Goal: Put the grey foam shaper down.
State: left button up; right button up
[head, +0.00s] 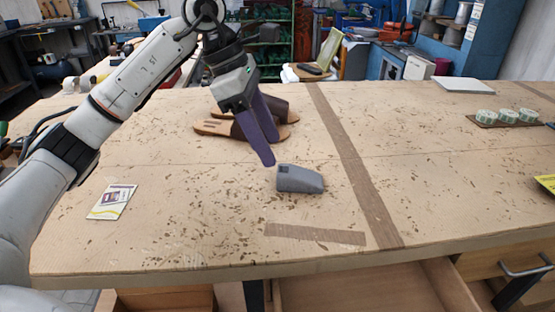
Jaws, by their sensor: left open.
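The grey foam shaper (299,179) lies on the wooden workbench (440,190), near the middle of the bench. My left gripper (270,152) comes in from the upper left, with purple fingers pointing down. Its fingers are apart and empty. The nearer fingertip is just above and left of the shaper and looks apart from it. My right gripper is not in the head view.
A pair of brown sandals (212,128) lies behind my left gripper, partly hidden by it. A small card (112,202) lies at the left. Several green-white rolls (506,116) sit on a strip at the right.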

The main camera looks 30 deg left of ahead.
pick_arm(q)
jog(key=v, duration=0.4)
jog(key=shift+r, duration=0.1)
dwell(0.4)
